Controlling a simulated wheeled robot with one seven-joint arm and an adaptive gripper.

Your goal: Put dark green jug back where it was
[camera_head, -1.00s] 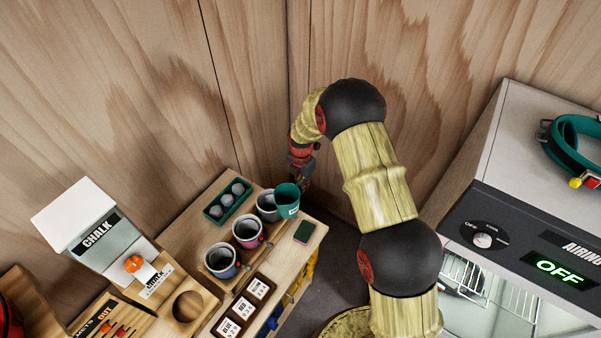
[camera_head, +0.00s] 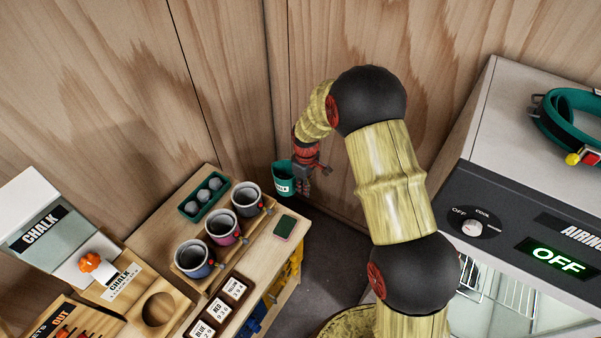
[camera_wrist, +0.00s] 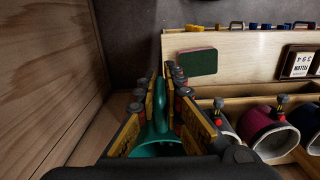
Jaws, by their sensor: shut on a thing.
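The dark green jug (camera_head: 283,178) hangs upright at my gripper (camera_head: 304,178), just beyond the right back edge of the wooden bench (camera_head: 262,262). In the wrist view the green jug (camera_wrist: 158,146) shows between the fingers of my gripper (camera_wrist: 162,85), which are shut on its handle. A label shows on the jug's side in the head view. Most of the jug's body is hidden in the wrist view.
A rack holds a grey cup (camera_head: 247,198), a pink cup (camera_head: 222,227) and a blue cup (camera_head: 194,259). A green tray of grey balls (camera_head: 204,195) lies behind. A dark green pad (camera_head: 285,227) lies near the bench's right edge. Wooden walls stand close behind.

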